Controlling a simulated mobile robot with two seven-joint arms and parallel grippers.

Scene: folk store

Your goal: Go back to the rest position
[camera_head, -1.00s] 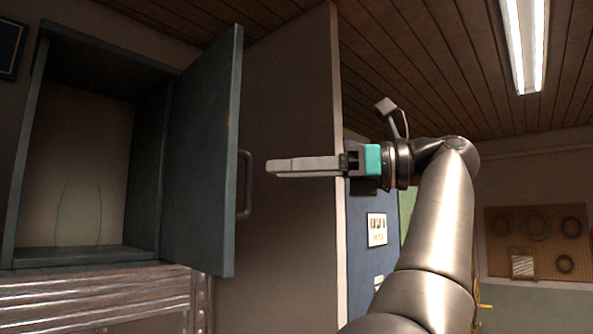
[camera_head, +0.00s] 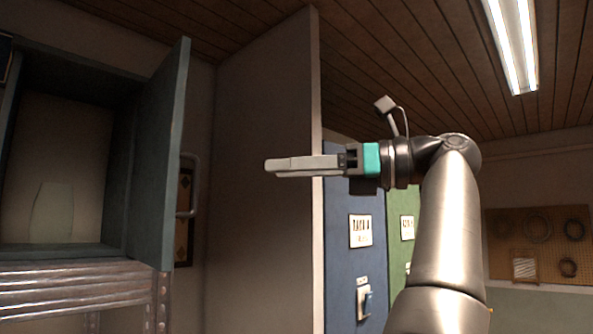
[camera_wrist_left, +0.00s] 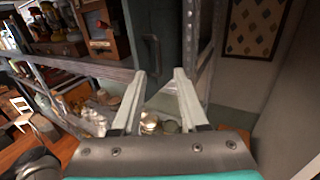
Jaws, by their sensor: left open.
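My left gripper (camera_head: 272,166) is held out level in the middle of the head view, pointing to the left. Its pale fingers stand in front of the edge of a tall grey-brown panel and hold nothing. The left wrist view shows the two fingers (camera_wrist_left: 160,74) spread apart with an empty gap between them. Beyond them are a metal frame and shelves. My right gripper is not in view.
An open blue-grey cabinet door (camera_head: 160,160) stands left of the gripper. Its cabinet holds a pale vase-like shape (camera_head: 54,212). The tall panel (camera_head: 262,230) rises behind the fingers. Blue (camera_head: 355,250) and green lockers stand beyond. Loaded shelves (camera_wrist_left: 70,75) show in the wrist view.

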